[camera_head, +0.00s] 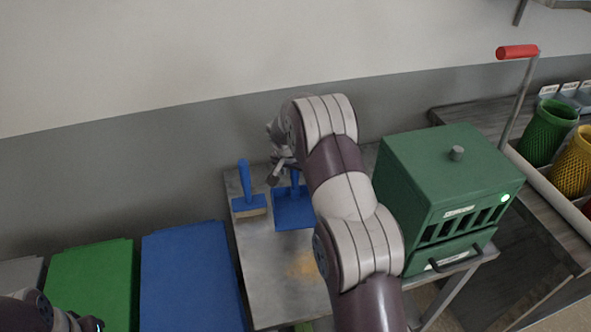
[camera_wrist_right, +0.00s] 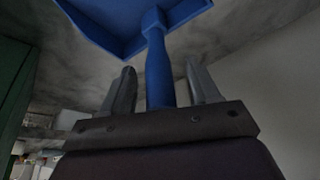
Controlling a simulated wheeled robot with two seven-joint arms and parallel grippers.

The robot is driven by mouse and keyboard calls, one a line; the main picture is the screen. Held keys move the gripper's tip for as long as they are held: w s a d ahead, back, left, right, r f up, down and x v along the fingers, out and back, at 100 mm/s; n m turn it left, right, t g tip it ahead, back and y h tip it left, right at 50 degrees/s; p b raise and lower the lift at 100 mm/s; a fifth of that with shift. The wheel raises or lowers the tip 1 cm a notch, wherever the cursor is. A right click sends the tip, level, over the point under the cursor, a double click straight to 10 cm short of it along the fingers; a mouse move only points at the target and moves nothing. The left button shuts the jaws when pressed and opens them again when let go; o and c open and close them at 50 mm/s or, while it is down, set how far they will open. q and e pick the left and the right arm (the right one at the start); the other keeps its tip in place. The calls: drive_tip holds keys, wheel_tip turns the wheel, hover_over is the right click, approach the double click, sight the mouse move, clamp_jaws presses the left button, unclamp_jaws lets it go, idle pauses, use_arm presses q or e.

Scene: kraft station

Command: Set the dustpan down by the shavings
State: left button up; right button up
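The blue dustpan (camera_head: 293,213) appears to lie on the grey table (camera_head: 262,290), its handle toward the wall. The pale tan shavings (camera_head: 303,267) are a faint patch nearer me on that table, apart from the pan and partly hidden by my right arm. My right gripper (camera_head: 283,169) is at the dustpan's handle. In the right wrist view the dustpan (camera_wrist_right: 155,60) has its handle between the fingers of my right gripper (camera_wrist_right: 160,78), with a gap on each side, so the gripper is open around it. My left gripper (camera_head: 84,323) shows only partly at the bottom left.
Green (camera_head: 92,285) and blue (camera_head: 188,275) panels are at the left. Green and yellow baskets (camera_head: 549,131) stand far right.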

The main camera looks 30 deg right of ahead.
drive_tip(key=b+v, duration=0.1)
drive_tip(key=v, duration=1.1)
drive_tip(key=shift+a+r, duration=0.2)
drive_tip(key=shift+r, duration=0.15)
drive_tip(key=s+a+f+n+y+p, duration=0.1)
drive_tip(key=s+a+n, duration=0.4)
drive_tip(key=s, duration=0.7)
drive_tip(key=s+a+f+n+g+y+p, duration=0.1)
drive_tip(key=s+a+f+n+y, duration=0.1)
drive_tip(key=s+a, duration=0.7)
drive_tip(key=s+f+n, duration=0.1)
drive_tip(key=s+n, duration=0.1)
drive_tip(key=s, duration=0.1)
drive_tip(key=shift+s+n+g+p, duration=0.15)
drive_tip(key=shift+n+g+p, duration=0.15)
drive_tip(key=shift+n, duration=0.1)
drive_tip(key=shift+s, duration=0.1)
